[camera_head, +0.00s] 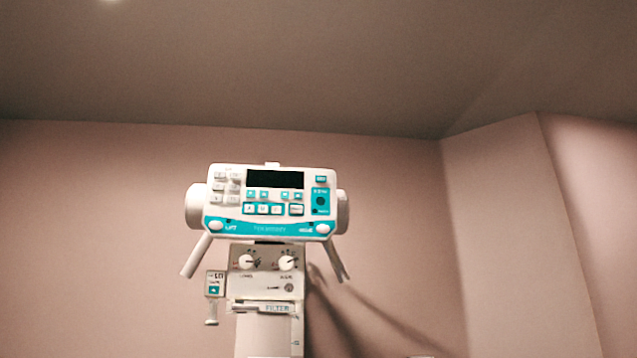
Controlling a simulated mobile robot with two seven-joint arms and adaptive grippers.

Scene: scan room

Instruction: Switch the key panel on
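The key panel (270,229) is a white and teal control face on a white machine head, near the middle of the head view. Its dark display (275,179) is black and shows no lit text. White keys sit at its left and below the display, and a teal block with a dark round spot (320,201) is at its right. Neither of my grippers is in view.
Below the panel is a box with two round knobs (247,262), on a white column (268,335). Two handles (195,256) angle down from the head. A small box (214,284) hangs at the left. Bare pinkish walls surround it.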

